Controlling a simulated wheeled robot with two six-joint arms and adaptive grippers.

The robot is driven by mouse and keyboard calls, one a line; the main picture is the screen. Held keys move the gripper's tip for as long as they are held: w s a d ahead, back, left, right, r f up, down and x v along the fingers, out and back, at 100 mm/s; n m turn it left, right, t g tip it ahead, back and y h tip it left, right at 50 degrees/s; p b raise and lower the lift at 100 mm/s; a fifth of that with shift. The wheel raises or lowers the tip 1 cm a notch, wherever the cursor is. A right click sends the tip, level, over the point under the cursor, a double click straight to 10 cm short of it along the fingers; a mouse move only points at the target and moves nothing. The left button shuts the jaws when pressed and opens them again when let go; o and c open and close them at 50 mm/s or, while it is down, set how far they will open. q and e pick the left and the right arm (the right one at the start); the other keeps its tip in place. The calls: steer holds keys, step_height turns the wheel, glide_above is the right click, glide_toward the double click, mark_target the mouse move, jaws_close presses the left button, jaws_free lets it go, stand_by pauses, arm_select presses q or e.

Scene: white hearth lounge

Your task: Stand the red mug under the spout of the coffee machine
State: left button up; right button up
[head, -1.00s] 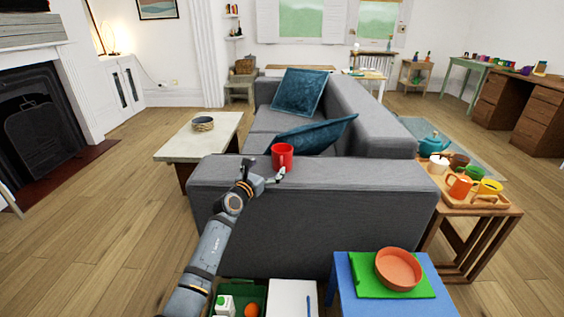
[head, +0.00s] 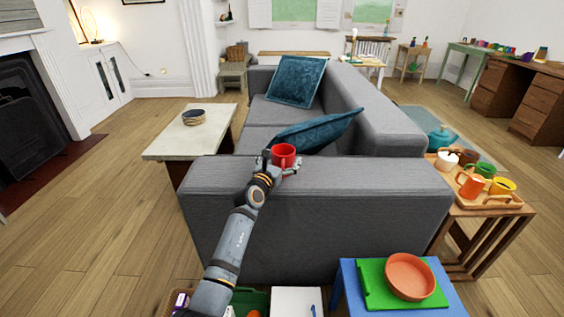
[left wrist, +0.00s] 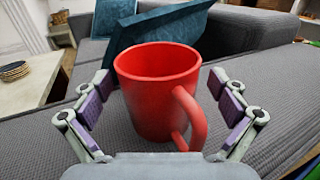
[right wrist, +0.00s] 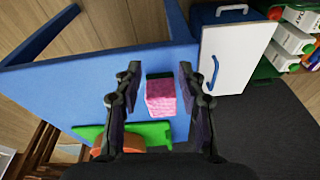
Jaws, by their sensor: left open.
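The red mug (head: 283,154) stands upright on the near arm of the grey sofa. My left gripper (head: 281,164) is open at the mug. In the left wrist view the mug (left wrist: 157,90) sits between the spread fingers of the left gripper (left wrist: 159,82), with a gap on each side and its handle toward the lower right. My right gripper (right wrist: 159,70) is open and empty in the right wrist view, above a blue table. No coffee machine can be made out in any view.
The grey sofa (head: 320,220) fills the middle. A pale coffee table (head: 165,143) is at left. A wooden tray of mugs (head: 478,196) stands at right. The blue table (head: 350,292) holds an orange bowl (head: 410,276). A pink sponge (right wrist: 160,97) shows below my right gripper.

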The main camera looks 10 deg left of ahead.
arm_select(q)
steer(key=shift+w+f, duration=0.1)
steer(key=shift+f, duration=0.05)
steer(key=c, duration=0.7)
steer(key=shift+a, duration=0.1)
steer(key=c, duration=0.9)
